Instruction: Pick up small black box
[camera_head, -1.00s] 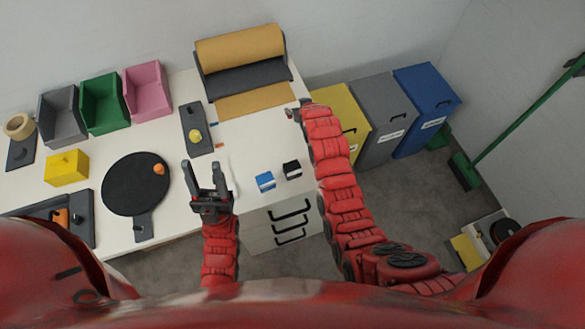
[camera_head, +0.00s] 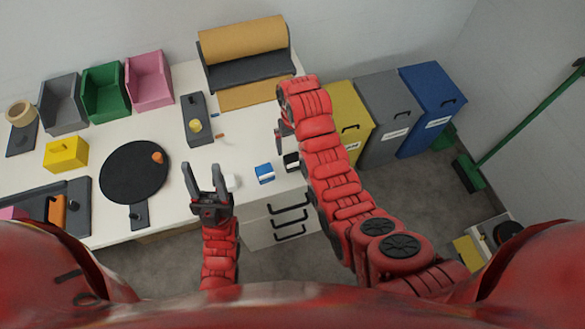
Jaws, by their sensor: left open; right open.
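The small black box (camera_head: 291,161) sits on the white table near its right front edge, partly covered by my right arm. A small blue box (camera_head: 264,173) stands just left of it. My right gripper (camera_head: 281,135) is open and points down above the table, just behind and left of the black box, with its fingers partly hidden by the arm. My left gripper (camera_head: 206,180) is open and empty over the table's front edge, left of the blue box.
A round black board (camera_head: 134,175) and a yellow box (camera_head: 66,154) lie to the left. Gray, green (camera_head: 105,92) and pink bins stand at the back left. A paper roll holder (camera_head: 245,75) stands at the back. Yellow, gray and blue (camera_head: 430,105) bins stand right of the table.

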